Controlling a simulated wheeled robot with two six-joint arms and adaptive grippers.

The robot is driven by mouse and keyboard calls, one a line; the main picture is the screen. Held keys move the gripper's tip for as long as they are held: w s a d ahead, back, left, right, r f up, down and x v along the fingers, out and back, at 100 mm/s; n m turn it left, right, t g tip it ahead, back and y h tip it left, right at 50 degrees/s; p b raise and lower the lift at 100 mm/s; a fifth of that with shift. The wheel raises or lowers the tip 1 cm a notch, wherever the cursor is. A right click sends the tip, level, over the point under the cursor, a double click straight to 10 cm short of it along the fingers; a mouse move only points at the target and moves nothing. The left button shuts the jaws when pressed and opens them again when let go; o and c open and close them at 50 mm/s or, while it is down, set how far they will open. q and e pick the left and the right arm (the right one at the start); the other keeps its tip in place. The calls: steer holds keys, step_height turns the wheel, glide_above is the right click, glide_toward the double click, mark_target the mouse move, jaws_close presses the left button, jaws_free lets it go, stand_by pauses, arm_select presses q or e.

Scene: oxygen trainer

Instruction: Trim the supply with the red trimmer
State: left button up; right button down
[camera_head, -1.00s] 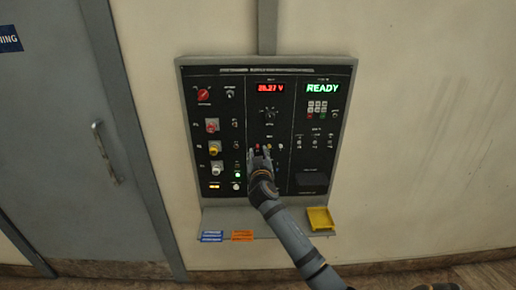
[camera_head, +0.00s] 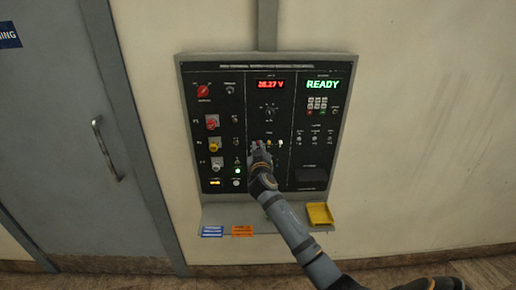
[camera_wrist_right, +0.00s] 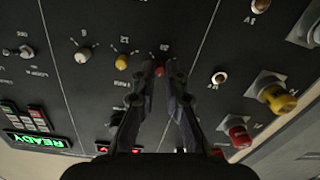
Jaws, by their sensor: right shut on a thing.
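The red trimmer (camera_wrist_right: 160,69) is a small red knob on the black panel, under a label that looks like 28. My right gripper (camera_wrist_right: 160,75) has its two fingertips on either side of the red trimmer and is shut on it. In the head view my right gripper (camera_head: 259,148) is at the middle column of the panel (camera_head: 230,65) and hides most of the trimmer. The red display (camera_head: 270,84) above reads about 28.27 V. My left gripper is not in view.
A yellow trimmer (camera_wrist_right: 121,62) and a white trimmer (camera_wrist_right: 82,56) sit beside the red one. Red, yellow and white knobs (camera_head: 214,145) line the left column. A green READY display (camera_head: 317,84) is at right. A shelf with a yellow tray (camera_head: 320,215) projects below.

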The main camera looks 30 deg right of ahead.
steer(key=shift+f+b, duration=0.2)
steer(key=shift+b, duration=0.35)
steer(key=m+b, duration=0.8)
steer(key=b, duration=0.4)
steer(key=shift+f, duration=0.15)
steer(key=shift+r+m+b, duration=0.2)
steer(key=shift+m+b, duration=1)
steer(key=shift+b, duration=0.2)
steer(key=c, duration=1.4)
jaws_free()
steer(key=shift+r, duration=0.1)
steer(key=v, duration=1.2)
